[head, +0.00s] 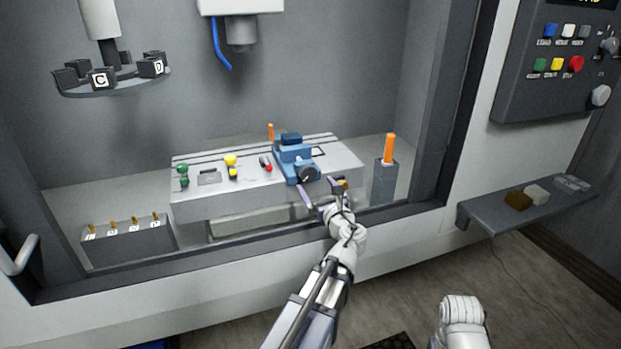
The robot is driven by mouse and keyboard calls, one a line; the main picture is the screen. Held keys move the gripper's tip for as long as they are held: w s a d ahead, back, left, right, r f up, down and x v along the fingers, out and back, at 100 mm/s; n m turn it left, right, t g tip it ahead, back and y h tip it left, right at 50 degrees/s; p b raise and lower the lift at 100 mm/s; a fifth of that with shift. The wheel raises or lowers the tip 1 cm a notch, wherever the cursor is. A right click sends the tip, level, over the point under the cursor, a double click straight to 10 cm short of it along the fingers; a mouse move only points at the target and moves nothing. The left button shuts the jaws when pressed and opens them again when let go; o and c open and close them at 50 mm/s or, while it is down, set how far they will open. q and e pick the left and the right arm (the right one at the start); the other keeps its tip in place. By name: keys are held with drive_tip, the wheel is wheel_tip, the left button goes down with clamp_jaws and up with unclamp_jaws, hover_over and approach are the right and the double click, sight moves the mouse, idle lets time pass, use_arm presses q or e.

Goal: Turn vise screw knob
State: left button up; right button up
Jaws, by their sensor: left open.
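The blue vise (292,158) stands on the pale slotted table inside the booth. Its dark round screw knob (308,175) faces the front, toward me. My left gripper (323,192) is open and empty, with its fingers spread just in front of and below the knob. One finger is left of the knob and the other is to its right. The knob looks apart from both fingers, though the exact gap is hard to tell. My right gripper is out of view; only a white part of my right arm shows at the bottom right.
The slotted table (195,205) also bears small green, yellow and red knobs. An orange stick (389,148) stands in a grey block right of the table. The booth's dark front sill (250,240) runs below my left wrist. A shelf (490,213) and control panel (552,90) are at right.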

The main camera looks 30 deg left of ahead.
sight(310, 176)
use_arm(q)
drive_tip(key=x, duration=0.5)
drive_tip(key=shift+w+a, duration=0.25)
drive_tip(key=shift+a, duration=0.05)
drive_tip(key=c, duration=1.4)
drive_tip(key=shift+n, duration=0.3)
